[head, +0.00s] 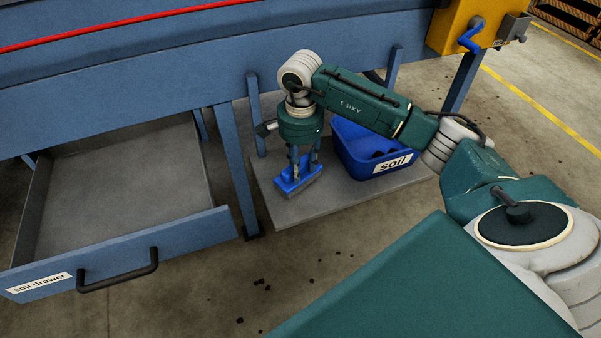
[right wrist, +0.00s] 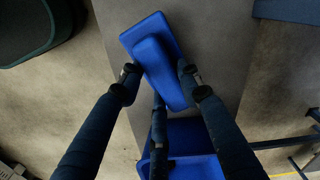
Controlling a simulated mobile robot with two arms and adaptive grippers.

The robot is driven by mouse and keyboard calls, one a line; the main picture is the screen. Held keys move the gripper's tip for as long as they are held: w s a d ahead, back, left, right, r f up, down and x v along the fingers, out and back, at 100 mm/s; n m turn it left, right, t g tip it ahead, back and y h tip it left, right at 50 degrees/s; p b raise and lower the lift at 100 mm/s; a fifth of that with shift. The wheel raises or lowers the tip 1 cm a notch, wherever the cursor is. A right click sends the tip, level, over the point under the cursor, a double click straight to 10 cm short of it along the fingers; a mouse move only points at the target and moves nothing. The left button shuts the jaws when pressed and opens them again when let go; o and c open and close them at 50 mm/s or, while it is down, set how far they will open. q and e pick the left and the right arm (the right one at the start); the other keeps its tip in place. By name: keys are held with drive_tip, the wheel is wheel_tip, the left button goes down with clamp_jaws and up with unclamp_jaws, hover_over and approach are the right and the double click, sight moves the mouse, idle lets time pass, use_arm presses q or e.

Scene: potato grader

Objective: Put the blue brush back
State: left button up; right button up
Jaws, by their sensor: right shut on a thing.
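The blue brush (head: 296,179) is at the left part of a low grey shelf (head: 342,196) under the machine. My right gripper (head: 302,165) points down at it and is shut on its raised grip. In the right wrist view the brush (right wrist: 152,48) lies between the fingers of the gripper (right wrist: 158,82). It is over the grey shelf; I cannot tell whether its underside touches the shelf. My left gripper is not in view.
A blue bin labelled "soil" (head: 353,154) stands on the shelf to the right of the brush. An open, empty drawer labelled "soil drawer" (head: 130,250) sticks out at the left. Blue frame legs (head: 238,170) stand beside the shelf. Dark crumbs lie on the floor in front.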

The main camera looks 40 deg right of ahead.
wheel_tip(320, 180, down, 3)
drive_tip(key=shift+r, duration=0.2)
drive_tip(key=shift+f, duration=0.15)
drive_tip(key=o, duration=1.1)
